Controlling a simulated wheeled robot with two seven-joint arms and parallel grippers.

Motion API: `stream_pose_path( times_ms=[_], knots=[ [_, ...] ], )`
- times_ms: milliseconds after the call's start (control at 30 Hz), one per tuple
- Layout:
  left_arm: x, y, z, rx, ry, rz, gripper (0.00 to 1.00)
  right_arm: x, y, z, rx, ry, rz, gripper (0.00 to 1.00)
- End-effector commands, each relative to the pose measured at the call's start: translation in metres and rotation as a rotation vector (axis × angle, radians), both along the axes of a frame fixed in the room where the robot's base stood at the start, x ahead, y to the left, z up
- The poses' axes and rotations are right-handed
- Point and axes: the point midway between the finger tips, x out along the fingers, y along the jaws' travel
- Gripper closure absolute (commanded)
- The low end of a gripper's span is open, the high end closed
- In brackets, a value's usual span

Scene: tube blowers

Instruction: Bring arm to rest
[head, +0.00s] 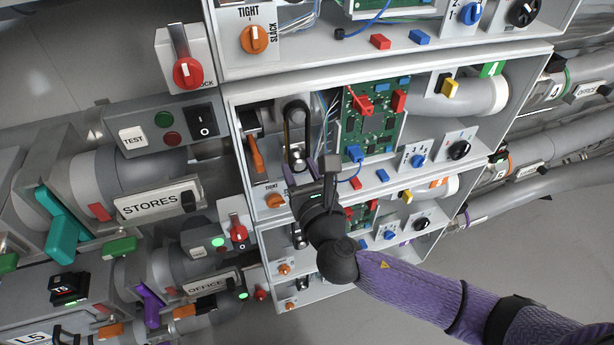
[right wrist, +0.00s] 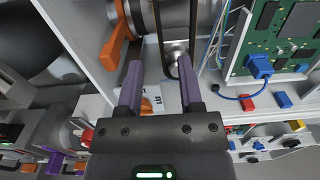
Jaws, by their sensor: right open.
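My right gripper (head: 306,176) is in front of the open white cabinet, at the lower edge of a bay with a dark belt loop (head: 287,128). In the right wrist view, the gripper (right wrist: 160,72) has its two purple fingers spread, with nothing held between them. The belt's lower pulley (right wrist: 172,66) shows beyond and between the fingers, close to the right fingertip. I cannot tell whether they touch. My purple right arm comes in from the lower right. My left gripper is not in view.
The cabinet's lower wall (head: 326,187) and an orange lever (head: 257,158) are close to the right gripper. A green circuit board (head: 372,128) with a blue plug (head: 354,154) is to the right. Grey floor (head: 540,262) lies open at the lower right.

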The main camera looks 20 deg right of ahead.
Motion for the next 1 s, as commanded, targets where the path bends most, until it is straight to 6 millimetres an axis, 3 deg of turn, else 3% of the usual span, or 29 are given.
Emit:
stream_pose_path(
  times_ms=[100,200,400,467,567,600,667,700,767,800,900,1000],
  knots=[
    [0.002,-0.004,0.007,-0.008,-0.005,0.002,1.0,-0.026,-0.001,0.001,0.0,0.003,0.001,0.53],
    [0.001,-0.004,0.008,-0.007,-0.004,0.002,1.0,-0.038,-0.002,0.0,0.0,0.001,-0.001,0.53],
    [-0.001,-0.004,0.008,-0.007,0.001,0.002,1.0,-0.042,-0.003,-0.006,0.019,0.019,-0.006,0.53],
    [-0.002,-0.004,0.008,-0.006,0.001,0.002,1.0,-0.04,-0.009,-0.029,0.089,0.087,-0.028,0.53],
    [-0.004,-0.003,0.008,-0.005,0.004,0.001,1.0,-0.045,-0.032,-0.109,0.376,0.322,-0.147,0.53],
    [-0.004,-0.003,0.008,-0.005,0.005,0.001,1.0,-0.057,-0.043,-0.149,0.537,0.43,-0.233,0.53],
    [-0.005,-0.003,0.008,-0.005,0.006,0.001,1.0,-0.084,-0.059,-0.207,0.795,0.57,-0.4,0.53],
    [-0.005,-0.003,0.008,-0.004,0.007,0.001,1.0,-0.108,-0.068,-0.242,0.967,0.642,-0.53,0.53],
    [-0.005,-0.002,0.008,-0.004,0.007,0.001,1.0,-0.152,-0.078,-0.289,1.222,0.714,-0.753,0.53],
    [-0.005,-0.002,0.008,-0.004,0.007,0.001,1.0,-0.186,-0.082,-0.316,1.386,0.737,-0.918,0.53],
    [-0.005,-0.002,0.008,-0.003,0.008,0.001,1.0,-0.274,-0.085,-0.364,1.742,0.687,-1.353,0.53],
    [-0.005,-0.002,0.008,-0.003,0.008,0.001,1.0,-0.349,-0.079,-0.387,1.976,0.528,-1.726,0.53]
  ],
)
